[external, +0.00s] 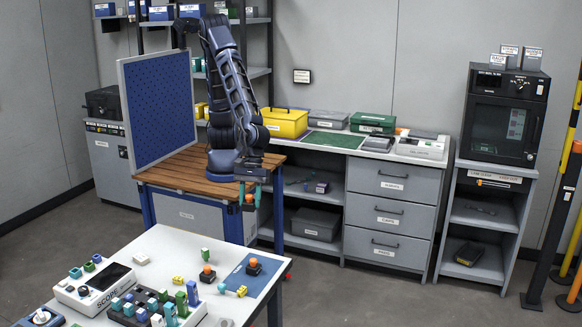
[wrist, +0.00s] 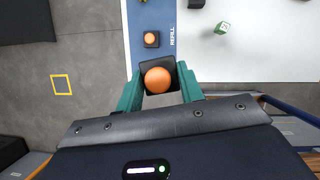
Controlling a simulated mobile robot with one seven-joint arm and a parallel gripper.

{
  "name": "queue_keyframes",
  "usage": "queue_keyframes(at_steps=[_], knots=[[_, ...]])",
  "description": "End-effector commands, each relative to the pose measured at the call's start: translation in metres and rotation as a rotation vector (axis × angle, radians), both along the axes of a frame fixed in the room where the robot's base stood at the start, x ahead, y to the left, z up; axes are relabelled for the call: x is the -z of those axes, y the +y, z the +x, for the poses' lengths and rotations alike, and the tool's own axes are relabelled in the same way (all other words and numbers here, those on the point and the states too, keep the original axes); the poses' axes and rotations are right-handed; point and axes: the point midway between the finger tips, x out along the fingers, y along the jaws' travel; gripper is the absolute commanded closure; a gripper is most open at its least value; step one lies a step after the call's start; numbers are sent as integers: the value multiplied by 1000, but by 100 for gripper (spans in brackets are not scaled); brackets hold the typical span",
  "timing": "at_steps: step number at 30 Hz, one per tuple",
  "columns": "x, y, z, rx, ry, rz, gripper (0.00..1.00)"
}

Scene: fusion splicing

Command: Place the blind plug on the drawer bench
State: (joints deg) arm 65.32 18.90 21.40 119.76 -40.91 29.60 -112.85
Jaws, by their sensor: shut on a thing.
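My gripper (external: 250,190) is shut on a blind plug, a black block with an orange ball top (wrist: 157,80). Its green fingers (wrist: 158,92) press on the block's two sides in the wrist view. In the external view the held plug (external: 249,207) hangs in the air, beyond the far edge of the white table. The drawer bench (external: 393,188) stands against the back wall, right of my arm, with grey drawers and open shelves. Its top carries a green mat (external: 333,139) and several cases.
A similar orange-topped plug (external: 254,266) stands on the blue REFILL mat (wrist: 140,20) on the white table (external: 125,240). A yellow case (external: 284,122), green case (external: 373,122) and grey trays (external: 420,148) occupy the bench top. A blue pegboard (external: 160,105) stands left of my arm.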

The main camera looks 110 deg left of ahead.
Motion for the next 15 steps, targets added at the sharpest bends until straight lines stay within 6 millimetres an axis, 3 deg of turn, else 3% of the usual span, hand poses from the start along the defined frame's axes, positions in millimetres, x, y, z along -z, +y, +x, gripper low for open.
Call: queue_keyframes(at_steps=[3, 15], knots=[[-2, 25, 35, -48, -1, 0, 86], [-8, 117, 131, -183, 1, 3, 86]])
